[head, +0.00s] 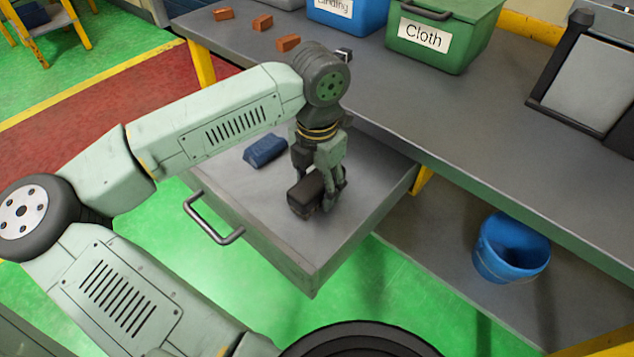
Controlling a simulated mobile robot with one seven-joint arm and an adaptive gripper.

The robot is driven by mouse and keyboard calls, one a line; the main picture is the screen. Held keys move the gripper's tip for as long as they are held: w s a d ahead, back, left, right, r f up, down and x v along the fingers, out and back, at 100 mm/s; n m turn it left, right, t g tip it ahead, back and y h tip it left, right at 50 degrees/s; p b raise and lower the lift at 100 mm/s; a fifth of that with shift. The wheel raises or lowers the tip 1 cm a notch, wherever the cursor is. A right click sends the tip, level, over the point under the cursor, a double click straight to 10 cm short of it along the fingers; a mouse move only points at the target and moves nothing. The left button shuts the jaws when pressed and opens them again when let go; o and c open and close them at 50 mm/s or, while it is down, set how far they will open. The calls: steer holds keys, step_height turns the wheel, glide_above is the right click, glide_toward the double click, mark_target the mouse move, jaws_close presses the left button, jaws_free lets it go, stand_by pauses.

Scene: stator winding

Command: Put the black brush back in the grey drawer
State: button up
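The grey drawer (357,231) is pulled out from under the grey workbench, its handle (213,222) facing the lower left. My gripper (318,187) points down over the inside of the drawer. Its fingers are around a black block-shaped object, which looks like the black brush (304,195). The fingers hide part of the brush. The brush is at or just above the drawer floor; I cannot tell whether it touches. A dark blue block-shaped object (265,150) lies in the drawer, left of my gripper.
Several orange-brown blocks (262,22) lie along the bench's far left. A green box labelled Cloth (447,50) and a blue box (350,20) stand on the bench (490,125). A dark-framed panel (590,85) is at right. A blue bucket (512,250) stands on the lower shelf.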

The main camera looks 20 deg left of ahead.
mark_target(316, 179)
steer(key=shift+o, duration=0.2)
steer(key=shift+r+p, duration=0.25)
steer(key=shift+p, duration=0.1)
step_height(316, 179, up, 12)
steer(key=b, duration=0.1)
stand_by(0.4)
